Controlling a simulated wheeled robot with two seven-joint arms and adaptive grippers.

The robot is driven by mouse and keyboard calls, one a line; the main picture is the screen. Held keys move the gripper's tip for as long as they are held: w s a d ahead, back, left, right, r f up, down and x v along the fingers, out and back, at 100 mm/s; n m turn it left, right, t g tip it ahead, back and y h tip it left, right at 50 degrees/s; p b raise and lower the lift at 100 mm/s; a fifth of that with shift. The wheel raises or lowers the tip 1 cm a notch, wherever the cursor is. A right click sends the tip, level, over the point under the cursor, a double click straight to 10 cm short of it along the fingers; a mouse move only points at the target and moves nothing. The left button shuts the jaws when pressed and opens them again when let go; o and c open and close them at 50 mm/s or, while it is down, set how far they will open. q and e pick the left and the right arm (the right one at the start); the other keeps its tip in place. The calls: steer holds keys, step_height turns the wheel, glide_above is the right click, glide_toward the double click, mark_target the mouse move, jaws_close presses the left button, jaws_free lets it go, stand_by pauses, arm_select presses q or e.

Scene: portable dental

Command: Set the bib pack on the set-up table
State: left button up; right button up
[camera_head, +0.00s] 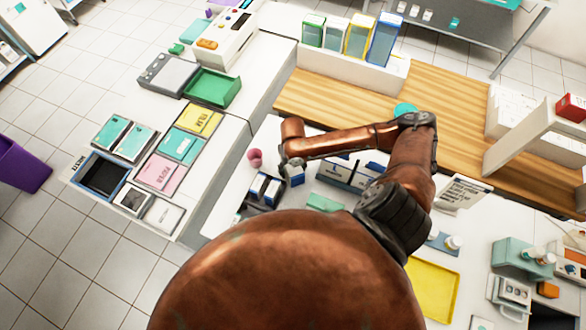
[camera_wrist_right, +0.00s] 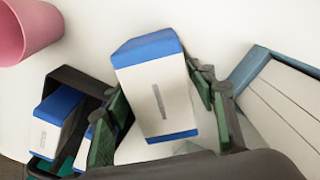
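A small blue-and-white box (camera_wrist_right: 158,88), which may be the bib pack, sits between the green finger pads of my right gripper (camera_wrist_right: 160,98) in the right wrist view. The pads lie against both its sides, and it is tilted; its label is too small to read. In the head view my right gripper (camera_head: 292,160) points down, with the box (camera_head: 294,177) under it beside a dark holder (camera_head: 265,190). A low white table (camera_head: 195,205) at the left, which may be the set-up table, carries several coloured packs and trays. My left gripper is out of view.
A pink cup (camera_wrist_right: 28,30) stands left of the dark holder (camera_wrist_right: 75,80), which holds similar blue-and-white boxes. A blue-rimmed bin (camera_wrist_right: 255,72) is close on the right.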

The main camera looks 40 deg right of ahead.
steer(key=shift+o, duration=0.6)
step_height(320, 180, up, 12)
steer(key=shift+r, duration=0.2)
steer(key=shift+c, duration=0.5)
